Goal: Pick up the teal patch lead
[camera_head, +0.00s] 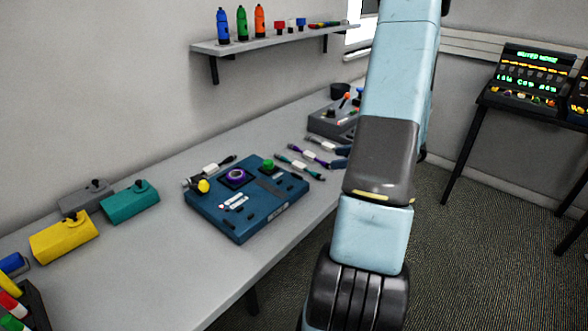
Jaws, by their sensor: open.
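The teal patch lead (300,167) lies on the grey workbench, just right of the blue panel box. It has a pale label around its middle and dark ends. It appears flat on the bench, with nothing on top of it. My arm crosses the right half of the view, from the top edge to the bottom. My gripper is not in view, so its place relative to the lead cannot be told.
A purple lead (308,155) and a grey lead (325,145) lie just behind the teal one. The blue panel box (245,199) carries knobs and a purple ring. Yellow (63,239) and teal (131,203) boxes stand left. The front bench (215,270) is clear.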

